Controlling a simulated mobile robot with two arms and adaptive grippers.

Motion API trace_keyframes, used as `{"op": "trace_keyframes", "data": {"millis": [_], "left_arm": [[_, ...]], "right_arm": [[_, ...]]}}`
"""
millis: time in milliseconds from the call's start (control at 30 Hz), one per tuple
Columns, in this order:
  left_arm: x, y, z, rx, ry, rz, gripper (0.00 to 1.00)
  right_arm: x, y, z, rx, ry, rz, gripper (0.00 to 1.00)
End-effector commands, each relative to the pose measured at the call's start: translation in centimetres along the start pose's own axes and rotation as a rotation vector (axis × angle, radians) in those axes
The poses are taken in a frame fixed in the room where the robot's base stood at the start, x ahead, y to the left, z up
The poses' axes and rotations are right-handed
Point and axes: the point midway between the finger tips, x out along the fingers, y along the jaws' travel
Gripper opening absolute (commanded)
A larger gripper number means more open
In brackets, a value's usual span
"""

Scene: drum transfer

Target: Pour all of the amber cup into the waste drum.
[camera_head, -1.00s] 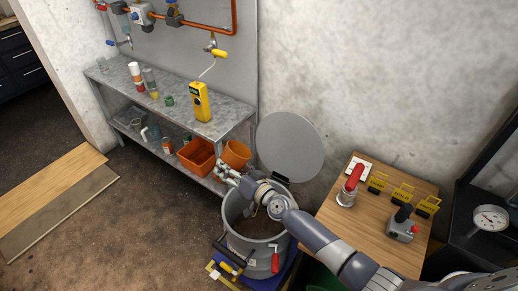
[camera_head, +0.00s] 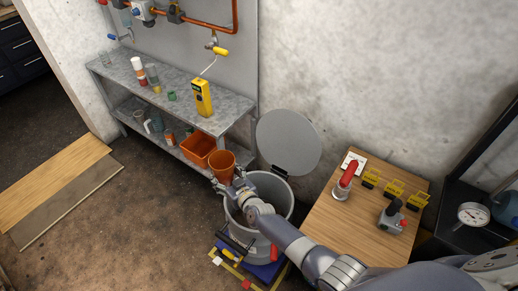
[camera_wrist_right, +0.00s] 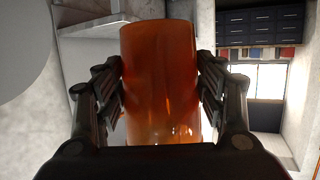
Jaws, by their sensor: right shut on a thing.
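The amber cup (camera_head: 222,165) is an orange, see-through cup, seen beyond the far left rim of the waste drum. My right gripper (camera_head: 233,183) is shut on it from the side. The right wrist view shows the amber cup (camera_wrist_right: 160,85) between the two fingers of my right gripper (camera_wrist_right: 160,95), looking roughly upright. I cannot tell its fill level. The waste drum (camera_head: 276,190) is grey and open at the top, partly hidden by my right arm. Its round grey lid (camera_head: 288,142) stands raised behind it. My left gripper is not in view.
A metal shelf (camera_head: 185,100) with a yellow device (camera_head: 203,97) stands left of the drum. An orange bin (camera_head: 196,148) sits on its lower level. A wooden table (camera_head: 345,225) with a red-handled item (camera_head: 346,178) and switches is at the right.

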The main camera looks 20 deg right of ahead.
Motion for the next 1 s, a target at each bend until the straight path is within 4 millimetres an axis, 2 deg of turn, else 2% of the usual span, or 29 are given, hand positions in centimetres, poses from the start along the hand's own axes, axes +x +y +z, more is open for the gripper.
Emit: {"op": "trace_keyframes", "data": {"millis": [367,800,1000], "left_arm": [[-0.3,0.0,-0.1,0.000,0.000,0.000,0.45],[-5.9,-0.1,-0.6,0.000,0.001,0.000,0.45],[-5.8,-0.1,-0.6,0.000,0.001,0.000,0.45]], "right_arm": [[-0.1,0.0,-0.2,-0.003,0.000,0.001,0.34],[-1.8,0.0,-5.8,-0.001,-0.001,0.001,0.34],[-1.8,0.0,-5.7,-0.002,-0.002,0.001,0.34]]}}
